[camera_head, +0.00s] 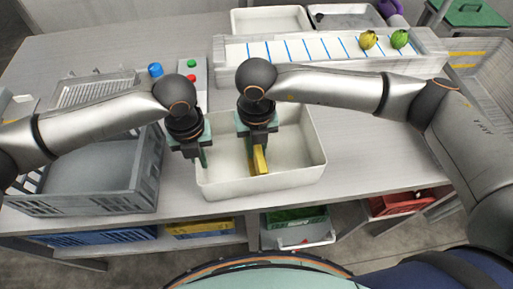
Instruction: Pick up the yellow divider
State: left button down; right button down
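The yellow divider (260,161) is a narrow yellow piece inside the white tub (305,176), near the tub's middle. My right gripper (255,152) points down into the tub right at the divider, with its fingers against or around it. The gripper hides the divider's upper part, and I cannot tell whether the fingers are shut on it. My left gripper (203,158) points down at the tub's left rim, apart from the divider. Its fingers are seen nearly edge-on, so their opening is unclear, and nothing shows in them.
A grey crate (150,178) stands left of the tub. Behind are a control box with red and green buttons (193,72), a blue knob (155,70) and a white tray with blue lines (300,50) holding green and yellowish produce (399,38). The table right of the tub is clear.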

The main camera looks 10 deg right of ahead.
notch_tip(320, 180, up, 18)
dwell(0.5)
pick_arm(q)
jog(key=c, duration=1)
grip_release()
notch_tip(320, 180, up, 12)
